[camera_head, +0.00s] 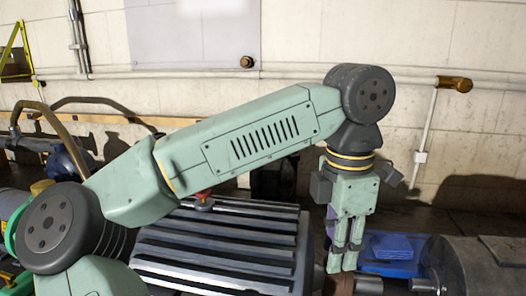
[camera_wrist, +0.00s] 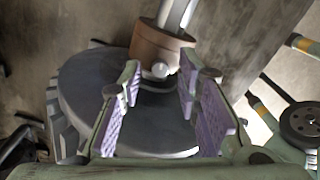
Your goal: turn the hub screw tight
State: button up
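The brown hub (camera_wrist: 160,45) sits on a steel shaft in front of a grey round motor face (camera_wrist: 95,85) in the wrist view. The pale hub screw (camera_wrist: 160,70) sticks out of the hub's near side. My gripper (camera_wrist: 158,82) is open, with its purple-padded fingers on either side of the screw in the picture. I see a gap between the pads and the screw, and nothing is held. In the head view my gripper (camera_head: 345,262) points down just above the brown hub (camera_head: 368,286), which shows only in part at the bottom edge.
A grey motor (camera_head: 480,265) lies at the right. A blue tray (camera_head: 392,254) with blue contents stands behind it. A wall with pipes closes the back.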

jog(key=shift+r, duration=0.15)
jog(key=shift+r, duration=3.4)
jog(key=shift+s+f, duration=0.1)
